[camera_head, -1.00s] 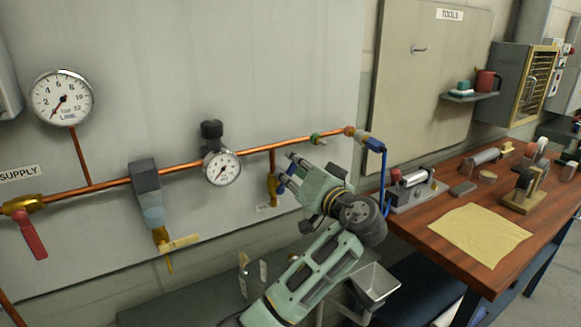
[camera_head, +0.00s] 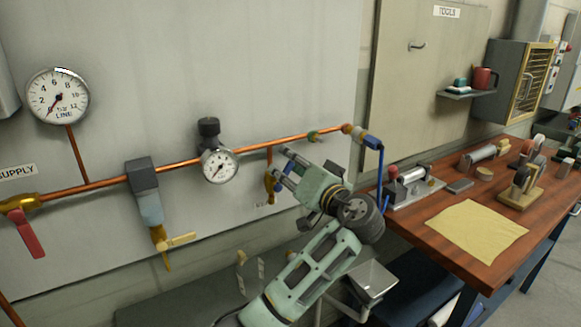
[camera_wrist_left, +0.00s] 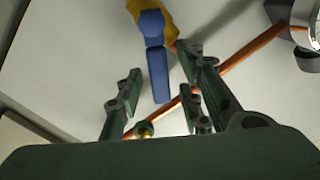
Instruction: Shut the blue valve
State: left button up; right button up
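The blue valve shows in the wrist view as a straight blue handle (camera_wrist_left: 158,72) on a yellow-brass body (camera_wrist_left: 170,22). In the head view its brass body (camera_head: 269,188) hangs under the copper pipe, and my gripper hides most of the handle. My left gripper (camera_head: 280,168) is at the valve, its fingers pointing at the wall panel. In the wrist view my left gripper (camera_wrist_left: 165,98) is open, with the lower part of the blue handle between its fingers and gaps on both sides. I cannot tell the depth overlap. My right gripper is not in view.
The copper pipe (camera_head: 100,185) runs along the panel with a small gauge (camera_head: 219,166) left of my gripper. A red-handled valve (camera_head: 29,236) and a yellow-handled valve (camera_head: 177,241) are further left. A wooden workbench (camera_head: 400,222) stands at right.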

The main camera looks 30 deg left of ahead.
pick_arm(q)
jog(key=v, duration=1.2)
